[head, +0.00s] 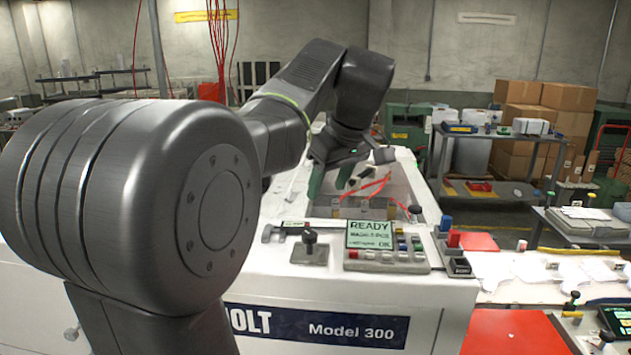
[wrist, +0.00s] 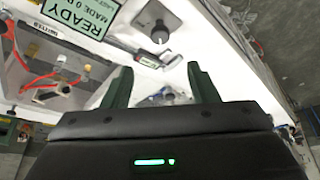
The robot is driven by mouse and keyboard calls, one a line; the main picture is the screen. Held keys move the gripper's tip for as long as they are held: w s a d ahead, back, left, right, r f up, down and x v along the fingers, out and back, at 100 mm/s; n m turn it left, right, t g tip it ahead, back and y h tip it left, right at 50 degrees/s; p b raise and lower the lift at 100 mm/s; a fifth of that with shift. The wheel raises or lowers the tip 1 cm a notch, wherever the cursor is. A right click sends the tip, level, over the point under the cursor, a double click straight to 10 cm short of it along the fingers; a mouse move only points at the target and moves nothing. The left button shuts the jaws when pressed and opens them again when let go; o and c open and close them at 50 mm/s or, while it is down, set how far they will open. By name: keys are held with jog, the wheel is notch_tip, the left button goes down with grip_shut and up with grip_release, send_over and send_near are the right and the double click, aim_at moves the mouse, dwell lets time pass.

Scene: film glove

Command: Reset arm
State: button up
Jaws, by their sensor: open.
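My gripper (head: 333,178) is at the end of my raised, bent arm, above the white machine (head: 285,288) marked Model 300. Its two dark green fingers stand apart with nothing visible between them. In the wrist view the open gripper (wrist: 158,88) points over the machine's white top. A READY display (head: 369,234) and a control panel sit on the machine's front edge; the display also shows in the wrist view (wrist: 80,25). A recess with red wires (head: 375,188) lies just right of the gripper. My large arm joint hides the machine's left part.
A black knob (head: 309,236) stands up beside the display. Red panels (head: 478,242) and a white worktable (head: 535,272) lie to the right. A grey cart (head: 500,140) and stacked cardboard boxes (head: 567,97) are behind. Floor shows between the cart and the worktable.

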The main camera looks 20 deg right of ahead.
aim_at(310, 234)
jog(key=p+x, duration=0.1)
jog(key=x, duration=1.3)
jog(key=shift+r, duration=0.1)
